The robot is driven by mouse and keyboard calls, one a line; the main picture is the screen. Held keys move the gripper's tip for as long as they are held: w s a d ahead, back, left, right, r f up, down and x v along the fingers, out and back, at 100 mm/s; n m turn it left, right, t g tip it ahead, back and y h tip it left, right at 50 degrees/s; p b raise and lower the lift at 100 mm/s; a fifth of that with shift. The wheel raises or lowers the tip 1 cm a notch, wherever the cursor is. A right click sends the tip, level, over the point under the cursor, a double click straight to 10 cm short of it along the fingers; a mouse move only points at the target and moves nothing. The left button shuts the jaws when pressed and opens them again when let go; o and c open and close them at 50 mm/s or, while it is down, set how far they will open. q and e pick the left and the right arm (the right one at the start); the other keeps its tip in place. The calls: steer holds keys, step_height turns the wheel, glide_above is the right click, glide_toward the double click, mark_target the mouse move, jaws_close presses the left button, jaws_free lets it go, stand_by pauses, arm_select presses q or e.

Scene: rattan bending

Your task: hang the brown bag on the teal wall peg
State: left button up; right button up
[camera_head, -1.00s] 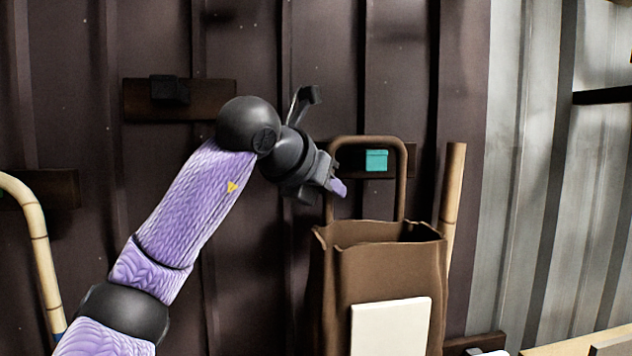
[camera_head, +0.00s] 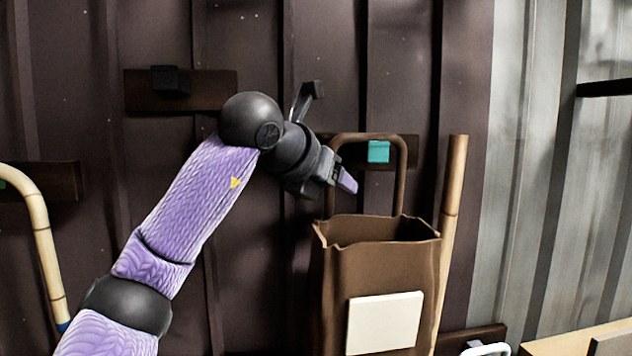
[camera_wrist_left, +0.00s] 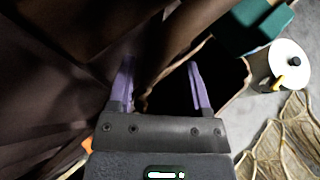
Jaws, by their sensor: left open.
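The brown bag (camera_head: 335,285) stands upright with a slight tilt, its mouth open and a cream panel (camera_head: 384,322) on its front. Its arched handle (camera_head: 401,185) rises around the teal peg (camera_head: 378,151) in the head view; I cannot tell whether it rests on the peg. My left gripper (camera_head: 346,180) is open beside the handle's left leg. In the left wrist view, a brown strip (camera_wrist_left: 165,65) like the handle runs between the spread purple fingers (camera_wrist_left: 160,78). The teal peg (camera_wrist_left: 255,25) shows at upper right there, and the dark bag mouth (camera_wrist_left: 225,82) lies beyond the fingers.
A bamboo pole (camera_head: 452,200) stands just right of the bag. Another wall board with a dark peg (camera_head: 170,80) is at upper left. A bent cane (camera_head: 42,235) hangs at the left. A white round object (camera_wrist_left: 290,62) shows in the wrist view.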

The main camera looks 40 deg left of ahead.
arm_select(q)
steer(key=a+v, duration=0.1)
steer(key=v, duration=0.9)
steer(key=shift+d+b, duration=0.4)
steer(key=shift+b, duration=0.05)
steer(key=shift+s, duration=0.1)
steer(key=s+d+p, duration=0.1)
steer(key=s+d, duration=0.4)
steer(key=d, duration=0.2)
steer(key=shift+s+p, duration=0.35)
steer(key=shift+a, duration=0.1)
